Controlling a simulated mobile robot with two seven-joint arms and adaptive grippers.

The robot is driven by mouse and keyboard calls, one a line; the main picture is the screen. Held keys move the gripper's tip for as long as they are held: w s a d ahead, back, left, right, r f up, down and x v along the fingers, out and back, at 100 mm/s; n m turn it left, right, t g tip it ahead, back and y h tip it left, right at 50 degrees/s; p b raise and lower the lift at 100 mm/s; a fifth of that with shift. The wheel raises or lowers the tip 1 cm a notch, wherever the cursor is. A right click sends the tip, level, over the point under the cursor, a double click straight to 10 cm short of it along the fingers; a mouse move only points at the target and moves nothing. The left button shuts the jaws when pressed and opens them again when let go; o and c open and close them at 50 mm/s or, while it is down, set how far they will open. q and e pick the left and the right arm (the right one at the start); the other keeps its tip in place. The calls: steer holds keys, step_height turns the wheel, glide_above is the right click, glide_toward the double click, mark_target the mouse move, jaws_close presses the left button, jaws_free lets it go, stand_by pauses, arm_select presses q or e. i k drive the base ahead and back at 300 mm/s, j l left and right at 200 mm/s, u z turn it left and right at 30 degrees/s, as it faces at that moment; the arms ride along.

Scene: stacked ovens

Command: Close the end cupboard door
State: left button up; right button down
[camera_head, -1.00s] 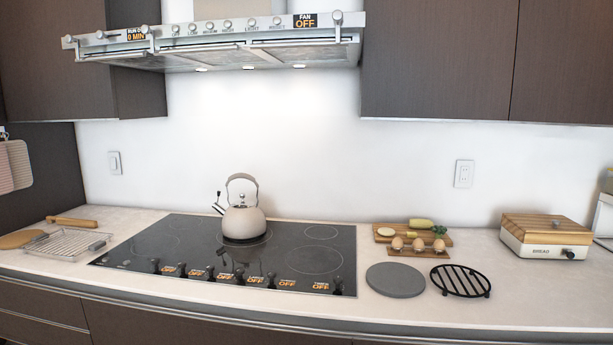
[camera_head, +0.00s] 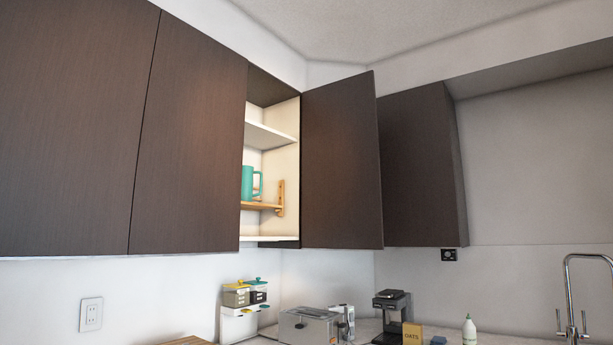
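The end cupboard door (camera_head: 341,165) is a dark wood panel standing wide open, swung out to the right of its cupboard. The open cupboard (camera_head: 270,135) shows pale inside walls and white shelves. A teal mug (camera_head: 251,184) stands inside on a small wooden rack (camera_head: 265,205). The left part of the inside is hidden behind the neighbouring shut door. Neither of my grippers is in view.
Shut dark wall cupboards (camera_head: 190,130) run to the left, and another wall cupboard (camera_head: 420,170) is right of the open door. Below on the counter are canisters (camera_head: 244,293), a toaster (camera_head: 308,325), a coffee machine (camera_head: 391,312) and a tap (camera_head: 572,295).

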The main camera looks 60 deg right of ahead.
mark_target(342, 203)
steer(key=z, duration=1.55)
steer(key=i+l, duration=0.7)
steer(key=i+l+u, duration=0.1)
steer(key=i+l, duration=0.6)
steer(key=l, duration=0.2)
